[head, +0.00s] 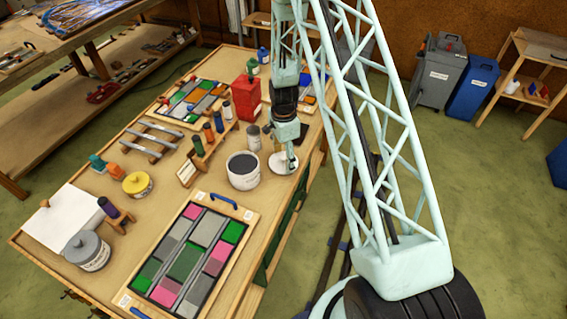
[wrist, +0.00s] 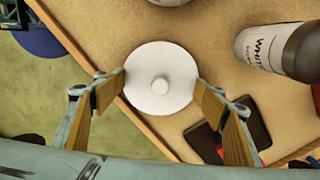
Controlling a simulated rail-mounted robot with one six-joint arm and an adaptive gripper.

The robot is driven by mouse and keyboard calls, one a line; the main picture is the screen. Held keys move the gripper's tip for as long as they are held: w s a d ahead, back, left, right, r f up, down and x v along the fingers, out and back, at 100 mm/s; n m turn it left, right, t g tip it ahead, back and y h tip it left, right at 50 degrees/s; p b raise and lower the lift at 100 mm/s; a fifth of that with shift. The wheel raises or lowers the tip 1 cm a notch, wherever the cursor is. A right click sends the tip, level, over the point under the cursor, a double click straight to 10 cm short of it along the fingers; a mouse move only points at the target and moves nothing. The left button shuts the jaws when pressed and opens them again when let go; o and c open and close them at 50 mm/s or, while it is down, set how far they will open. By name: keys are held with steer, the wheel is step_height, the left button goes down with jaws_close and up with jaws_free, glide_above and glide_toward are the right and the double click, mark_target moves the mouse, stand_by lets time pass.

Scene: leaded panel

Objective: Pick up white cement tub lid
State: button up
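The white cement tub lid (head: 281,164) is a round white disc with a small knob in its middle. In the head view it lies by the right edge of the bench, beside the white tub (head: 243,181) with grey contents. In the wrist view the lid (wrist: 160,95) lies flat between my fingertips, knob up. My gripper (wrist: 160,78) is open, with one wooden-looking finger at each side of the lid's rim. In the head view my gripper (head: 291,165) points down over the lid and partly hides it. I cannot tell whether the fingers touch the rim.
A labelled grey-topped bottle (wrist: 265,50) stands to the lid's right in the wrist view. A dark pad with a red part (wrist: 210,143) lies below right of the lid. The bench edge (wrist: 115,98) runs close by the lid. The leaded panel (head: 187,258) lies at the bench front.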

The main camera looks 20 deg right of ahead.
mark_target(284, 158)
steer(key=shift+s, duration=0.1)
steer(key=c, duration=0.7)
steer(key=shift+c, duration=0.2)
steer(key=shift+s+f, duration=0.1)
steer(key=shift+r, duration=0.2)
steer(key=shift+c, duration=0.8)
steer(key=shift+r, duration=0.3)
jaws_close()
steer(key=shift+r+b, duration=0.5)
steer(key=shift+r, duration=0.85)
steer(key=s+a+r+b, duration=0.1)
steer(key=s+a+b, duration=0.2)
steer(key=s, duration=1.2)
steer(key=shift+s+r, duration=0.15)
steer(key=shift+r, duration=0.1)
